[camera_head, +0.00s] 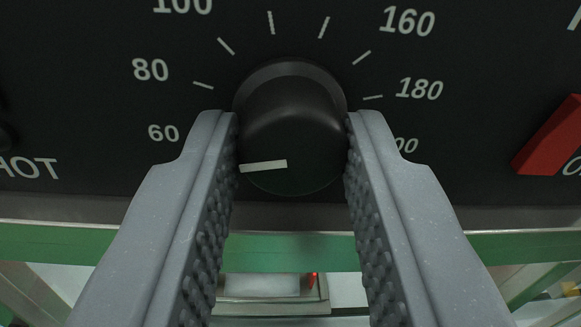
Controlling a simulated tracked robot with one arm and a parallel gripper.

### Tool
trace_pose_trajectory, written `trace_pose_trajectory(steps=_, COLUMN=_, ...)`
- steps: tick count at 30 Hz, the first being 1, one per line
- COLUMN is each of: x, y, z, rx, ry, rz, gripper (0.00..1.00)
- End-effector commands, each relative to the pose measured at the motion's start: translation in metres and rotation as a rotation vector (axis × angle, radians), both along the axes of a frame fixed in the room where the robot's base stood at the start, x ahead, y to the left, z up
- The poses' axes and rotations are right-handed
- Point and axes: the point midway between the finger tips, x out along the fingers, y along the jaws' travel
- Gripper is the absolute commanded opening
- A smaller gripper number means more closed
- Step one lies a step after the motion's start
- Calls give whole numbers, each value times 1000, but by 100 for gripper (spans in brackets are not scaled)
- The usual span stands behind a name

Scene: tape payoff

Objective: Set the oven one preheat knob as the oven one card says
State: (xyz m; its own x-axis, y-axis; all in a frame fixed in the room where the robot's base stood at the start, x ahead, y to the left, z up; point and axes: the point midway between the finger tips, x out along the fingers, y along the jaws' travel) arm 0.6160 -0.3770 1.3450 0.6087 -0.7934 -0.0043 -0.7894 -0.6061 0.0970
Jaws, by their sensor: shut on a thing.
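A round black knob (292,125) sits on a black panel with a printed scale around it. The numbers 60, 80, 160 and 180 are readable, 100 is cut by the top edge, and a number ending in 00 is partly hidden by the right finger. The knob's white pointer line runs to the left and slightly down, a little below the level of the 60. My gripper (292,125) is shut on the knob, with one finger on its left side and one on its right. The left finger hides the scale just beyond the pointer. No card shows in this view.
A red part (552,136) stands on the panel at the right edge. White lettering is partly cut off at the left edge. Below the panel run a grey strip and a green rail (290,250), with a pale tray-like thing (265,290) lower down between my fingers.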

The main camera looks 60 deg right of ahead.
Motion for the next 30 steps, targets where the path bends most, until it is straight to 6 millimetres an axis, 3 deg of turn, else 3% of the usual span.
trace_pose_trajectory(steps=30, x=-1, y=-2, z=2, rx=539, ry=-638, rz=-2, gripper=5)
